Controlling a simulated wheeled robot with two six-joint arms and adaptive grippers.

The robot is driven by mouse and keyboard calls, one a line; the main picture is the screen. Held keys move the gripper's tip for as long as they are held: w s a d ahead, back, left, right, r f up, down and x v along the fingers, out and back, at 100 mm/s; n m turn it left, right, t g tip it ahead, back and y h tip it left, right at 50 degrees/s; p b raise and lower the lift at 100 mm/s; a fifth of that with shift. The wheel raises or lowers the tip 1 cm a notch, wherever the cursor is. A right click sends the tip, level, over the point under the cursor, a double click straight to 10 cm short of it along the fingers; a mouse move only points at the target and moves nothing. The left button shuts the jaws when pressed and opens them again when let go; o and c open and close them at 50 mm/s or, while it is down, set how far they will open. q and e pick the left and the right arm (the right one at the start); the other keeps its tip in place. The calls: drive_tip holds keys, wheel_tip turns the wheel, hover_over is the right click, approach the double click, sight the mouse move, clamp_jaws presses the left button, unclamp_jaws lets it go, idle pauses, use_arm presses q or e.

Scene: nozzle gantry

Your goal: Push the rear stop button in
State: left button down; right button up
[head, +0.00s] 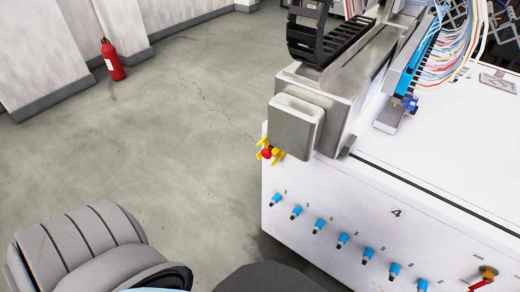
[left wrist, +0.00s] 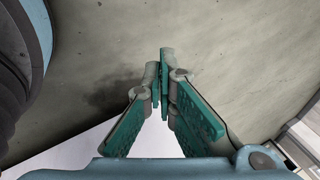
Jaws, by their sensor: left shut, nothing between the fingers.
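A red button with yellow parts around it (head: 267,153) sits at the far left corner of the white machine (head: 345,215) in the head view, just below the grey metal end block. It looks like a stop button; I cannot tell for certain that it is the rear one. My left gripper (left wrist: 164,75) shows in the left wrist view, its teal-padded fingers together and empty, with concrete floor behind the tips. No button shows in that view. My left gripper is not visible in the head view, and my right gripper is in neither view.
The grey gantry block (head: 300,122) overhangs the machine's corner. Several blue knobs (head: 342,240) line the front panel, with a yellow and red valve (head: 486,277) at its right. A fire extinguisher (head: 112,60) stands far off. The floor (head: 180,130) left of the machine is clear.

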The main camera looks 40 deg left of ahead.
use_arm(q)
drive_tip(key=w+a+r+m+t+y+b, duration=0.3)
drive_tip(key=w+a+r+m+t+b, duration=0.3)
drive_tip(key=w+a+r, duration=0.45)
drive_tip(key=w+d+r+m+t+h+b, duration=0.3)
drive_tip(key=w+d+r+m+t, duration=0.1)
drive_tip(key=w+d+r, duration=0.3)
drive_tip(key=w+d+r+m+t+h+b, duration=0.3)
drive_tip(key=w+d+r, duration=0.4)
drive_tip(key=r, duration=0.5)
drive_tip(key=shift+r+m+t, duration=0.3)
drive_tip(key=shift+m+t, duration=0.5)
drive_tip(key=shift+t, duration=0.3)
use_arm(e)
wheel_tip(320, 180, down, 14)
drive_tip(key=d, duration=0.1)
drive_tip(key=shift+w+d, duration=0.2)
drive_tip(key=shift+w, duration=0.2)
